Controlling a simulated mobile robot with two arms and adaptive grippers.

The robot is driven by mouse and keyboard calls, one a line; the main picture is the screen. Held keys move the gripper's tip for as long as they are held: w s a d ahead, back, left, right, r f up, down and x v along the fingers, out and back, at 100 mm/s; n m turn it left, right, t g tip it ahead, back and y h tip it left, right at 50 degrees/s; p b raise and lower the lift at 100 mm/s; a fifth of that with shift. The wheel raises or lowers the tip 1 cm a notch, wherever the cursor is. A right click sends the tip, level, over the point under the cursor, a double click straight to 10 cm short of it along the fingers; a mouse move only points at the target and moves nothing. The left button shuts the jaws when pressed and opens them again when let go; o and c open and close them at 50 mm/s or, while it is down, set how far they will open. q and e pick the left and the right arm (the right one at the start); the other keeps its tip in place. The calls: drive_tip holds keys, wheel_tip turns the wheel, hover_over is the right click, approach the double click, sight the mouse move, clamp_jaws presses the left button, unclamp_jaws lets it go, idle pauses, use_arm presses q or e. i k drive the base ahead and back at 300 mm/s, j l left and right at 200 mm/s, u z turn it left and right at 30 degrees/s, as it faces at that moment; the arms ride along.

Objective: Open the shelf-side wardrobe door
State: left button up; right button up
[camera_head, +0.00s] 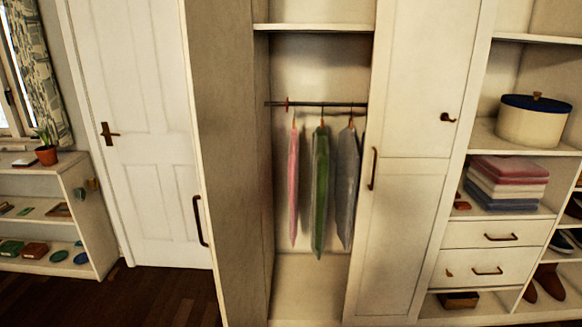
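The shelf-side wardrobe door (408,222) is a cream panelled door at the right of the wardrobe, beside the open shelves. It looks closed across its half. Its dark vertical handle (373,168) is near its left edge. A small dark knob (447,117) is on its upper right. The wardrobe's left half is uncovered and shows its interior. A tall panel (225,160), apparently the other door swung open, stands at left with a dark handle (200,221) on its left edge. Neither of my grippers is in view.
Pink, green and grey clothes (320,190) hang from a rail (318,104). At right, shelves hold a round box (532,122) and folded towels (507,182) above drawers (490,268). A white room door (140,130) and low shelf (85,220) are at left. Dark floor (165,297) shows below.

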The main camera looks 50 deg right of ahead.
sight(430, 57)
drive_tip(key=i+z, duration=0.15)
drive_tip(key=z, duration=0.25)
drive_tip(key=i+z, duration=0.1)
drive_tip(key=z, duration=0.3)
drive_tip(key=i+j+z, duration=0.1)
drive_tip(key=z, duration=0.3)
drive_tip(key=i+j+z, duration=0.15)
drive_tip(key=z, duration=0.25)
drive_tip(key=i+j+z, duration=0.1)
drive_tip(key=z, duration=0.3)
drive_tip(key=i+j+z, duration=0.1)
drive_tip(key=j, duration=0.35)
drive_tip(key=i+j+z, duration=0.15)
drive_tip(key=j, duration=0.25)
drive_tip(key=i+j+z, duration=0.1)
drive_tip(key=j, duration=0.4)
drive_tip(key=i+j+z, duration=0.15)
drive_tip(key=j, duration=0.3)
drive_tip(key=i+j+z, duration=0.1)
drive_tip(key=j, duration=0.35)
